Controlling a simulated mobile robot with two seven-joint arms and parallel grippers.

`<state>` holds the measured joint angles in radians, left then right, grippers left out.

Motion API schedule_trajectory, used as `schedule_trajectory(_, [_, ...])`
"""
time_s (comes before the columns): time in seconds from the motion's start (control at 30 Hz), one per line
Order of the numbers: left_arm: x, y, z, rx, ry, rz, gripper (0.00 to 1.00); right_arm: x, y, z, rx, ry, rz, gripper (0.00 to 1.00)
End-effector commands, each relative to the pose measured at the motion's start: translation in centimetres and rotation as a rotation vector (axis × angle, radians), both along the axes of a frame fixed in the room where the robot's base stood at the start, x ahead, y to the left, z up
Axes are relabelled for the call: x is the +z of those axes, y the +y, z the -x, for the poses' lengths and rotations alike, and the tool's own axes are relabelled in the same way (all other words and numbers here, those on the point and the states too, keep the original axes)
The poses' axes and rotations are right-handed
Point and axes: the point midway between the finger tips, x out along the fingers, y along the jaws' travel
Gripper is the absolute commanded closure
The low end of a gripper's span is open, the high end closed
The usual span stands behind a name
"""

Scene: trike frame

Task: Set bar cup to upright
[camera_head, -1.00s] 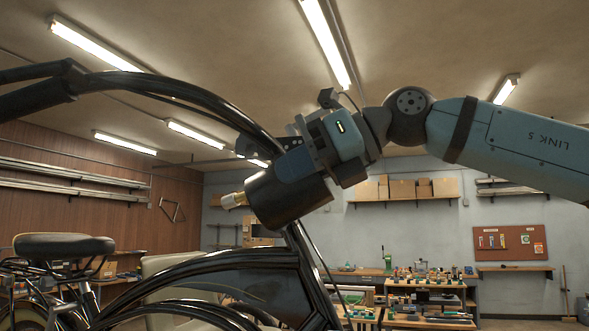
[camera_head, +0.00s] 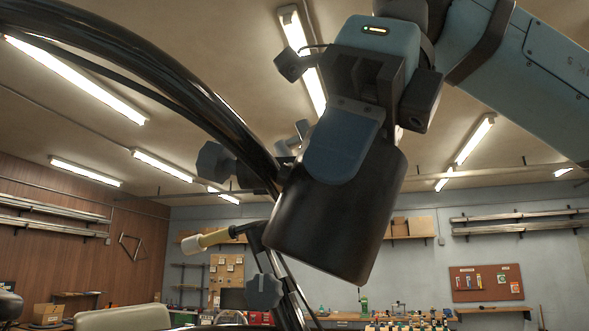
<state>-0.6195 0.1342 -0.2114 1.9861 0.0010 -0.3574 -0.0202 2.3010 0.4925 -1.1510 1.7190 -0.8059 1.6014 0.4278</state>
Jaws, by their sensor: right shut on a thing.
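The bar cup (camera_head: 335,225) is a dark, wide cylinder in the centre of the head view. It hangs slightly tilted, its lower end toward the left. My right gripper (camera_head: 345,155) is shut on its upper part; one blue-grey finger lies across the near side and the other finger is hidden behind. The upright (camera_head: 287,300) is a dark post of the trike frame, showing below and left of the cup. The cup covers part of the frame behind it, and I cannot tell whether they touch. My left gripper is not in view.
A black curved frame tube (camera_head: 165,80) sweeps from upper left to the cup. Dark knobs (camera_head: 264,290) and (camera_head: 214,162) stick out beside the frame, as does a cream-tipped handle (camera_head: 215,238). Workbenches and wall shelves stand far behind. Space right of the cup is clear.

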Motion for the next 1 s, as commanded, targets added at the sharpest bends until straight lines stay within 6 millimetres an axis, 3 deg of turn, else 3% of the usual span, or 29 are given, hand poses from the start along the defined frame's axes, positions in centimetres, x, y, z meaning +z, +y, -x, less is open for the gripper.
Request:
schedule_trajectory(0.03, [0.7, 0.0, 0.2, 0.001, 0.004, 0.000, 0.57, 0.9, 0.0, 0.4, 0.002, 0.006, 0.032, 1.00])
schedule_trajectory(0.4, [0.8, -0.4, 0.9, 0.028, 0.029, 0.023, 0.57, 1.9, -0.1, 1.0, 0.008, 0.056, 0.253, 1.00])
schedule_trajectory(1.0, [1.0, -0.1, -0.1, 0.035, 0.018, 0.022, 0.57, 2.2, -0.1, 1.0, 0.012, 0.072, 0.328, 1.00])
